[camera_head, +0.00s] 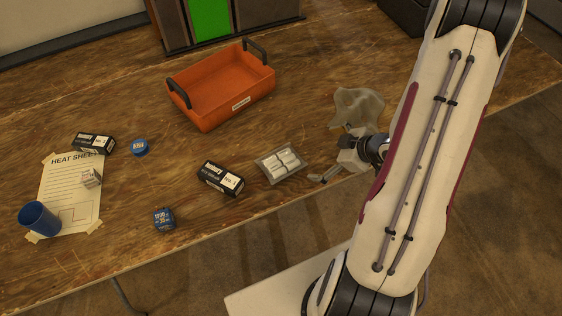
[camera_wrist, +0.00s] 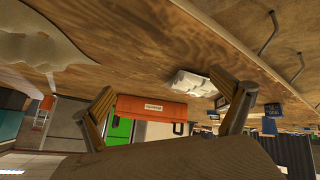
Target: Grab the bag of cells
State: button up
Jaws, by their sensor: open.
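The bag of cells (camera_head: 281,163) is a flat clear pouch with several white cells.
A crumpled grey cloth (camera_head: 358,105) lies just behind my gripper. An orange tray (camera_head: 222,112) stands behind the bag. The table's front edge is close.

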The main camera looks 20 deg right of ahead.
aim_at(309, 183)
jog(key=s+a+f+y, duration=0.2)
jog(key=a, duration=0.1)
jog(key=s+a+f+t+y, duration=0.1)
jog(key=shift+s+a, duration=0.1)
jog(key=shift+a, duration=0.3)
jog(key=shift+s+a+t+y, duration=0.35)
jog(key=shift+a+t+y, duration=0.15)
jog(key=shift+a+y, duration=0.15)
jog(key=shift+s+a+r+m+t+y, duration=0.15)
jog(key=shift+a+m+t+y, duration=0.1)
jog(key=shift+a+m+t, duration=0.65)
jog(key=shift+d+r+m+t, duration=0.15)
jog(key=shift+m+t, duration=0.35)
jog(key=shift+t, duration=0.4)
jog(key=shift+d+r+m+t+h, duration=0.1)
jog(key=shift+d+m+t+h, duration=0.15)
jog(key=shift+m+t+h, duration=0.55)
jog(key=shift+x, duration=1.25)
